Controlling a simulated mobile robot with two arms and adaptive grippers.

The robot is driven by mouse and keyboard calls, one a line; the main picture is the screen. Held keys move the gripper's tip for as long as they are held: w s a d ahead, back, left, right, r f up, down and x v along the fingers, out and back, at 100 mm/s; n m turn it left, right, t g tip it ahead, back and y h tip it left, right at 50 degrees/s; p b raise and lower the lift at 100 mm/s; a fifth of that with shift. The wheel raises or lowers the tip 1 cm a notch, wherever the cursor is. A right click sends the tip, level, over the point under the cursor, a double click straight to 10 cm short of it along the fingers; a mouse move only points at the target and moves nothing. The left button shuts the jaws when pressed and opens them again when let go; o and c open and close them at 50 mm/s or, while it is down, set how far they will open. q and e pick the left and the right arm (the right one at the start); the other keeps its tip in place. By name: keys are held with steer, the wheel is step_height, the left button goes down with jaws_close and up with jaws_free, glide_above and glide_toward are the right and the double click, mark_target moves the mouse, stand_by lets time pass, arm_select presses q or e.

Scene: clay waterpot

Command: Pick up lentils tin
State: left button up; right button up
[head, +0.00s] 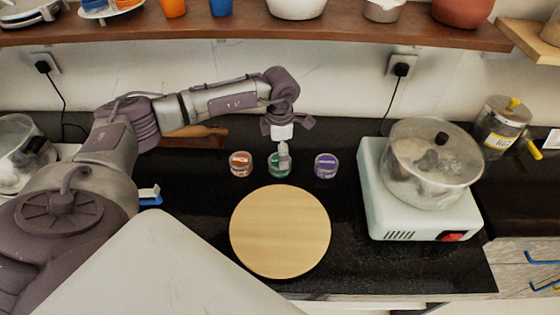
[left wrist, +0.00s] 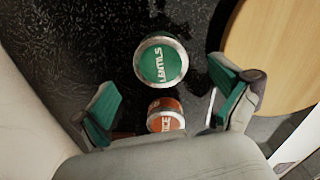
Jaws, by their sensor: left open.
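The lentils tin is the green tin (head: 279,170), the middle one of three small tins standing on the black counter. In the left wrist view the green tin (left wrist: 160,60) is seen from above, its lid lettering partly readable. My left gripper (head: 283,150) hangs over the green tin from behind and hides part of it. In the left wrist view its two green-padded fingers (left wrist: 164,80) are spread wide and empty, with the green tin just beyond the fingertips. I cannot tell the exact height gap. My right gripper is not in view.
A red tin (head: 241,164) stands left of the green tin and shows between the fingers in the wrist view (left wrist: 165,115). A purple tin (head: 326,166) stands right. A round wooden board (head: 280,232) lies in front. A hotplate (head: 400,222) bears a glass pot (head: 432,165).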

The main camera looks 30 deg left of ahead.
arm_select(q)
step_height(320, 180, down, 4)
steer(key=shift+r+p, duration=0.1)
steer(key=shift+p, duration=0.45)
steer(key=shift+f, duration=0.35)
steer(key=c, duration=1.4)
steer(key=shift+c, duration=0.4)
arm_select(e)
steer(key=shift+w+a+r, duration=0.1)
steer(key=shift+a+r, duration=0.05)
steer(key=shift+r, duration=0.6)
arm_select(q)
steer(key=shift+r, duration=0.1)
